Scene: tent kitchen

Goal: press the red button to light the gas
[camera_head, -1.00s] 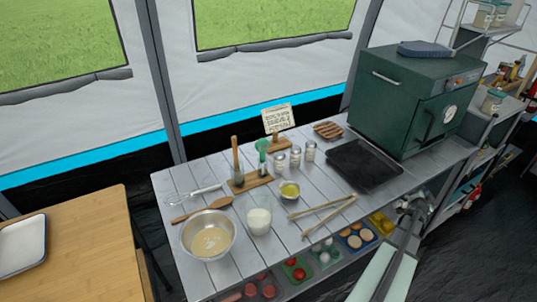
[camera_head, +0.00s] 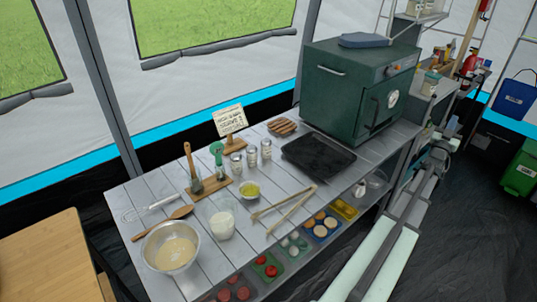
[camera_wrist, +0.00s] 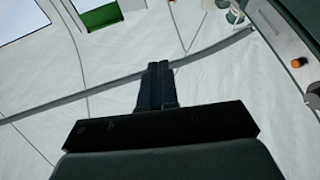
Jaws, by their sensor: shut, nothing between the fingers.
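The dark green oven (camera_head: 350,95) stands at the back right of the slatted table. A small orange-red button (camera_head: 389,71) sits on the grey panel along the top of its front. An orange-red button (camera_wrist: 299,62) also shows at the right edge of the wrist view, on a grey panel. My gripper (camera_wrist: 158,66) is shut and empty, its fingertips together in the middle of the wrist view. They are apart from the button, to its left in that picture. In the head view my arm reaches up on the right, beside the oven, and the fingertips are hard to make out.
A black tray (camera_head: 318,157) lies in front of the oven. A mixing bowl (camera_head: 171,247), tongs (camera_head: 285,207), jars and a small sign (camera_head: 229,121) are on the table. Shelves (camera_head: 437,85) stand right of the oven.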

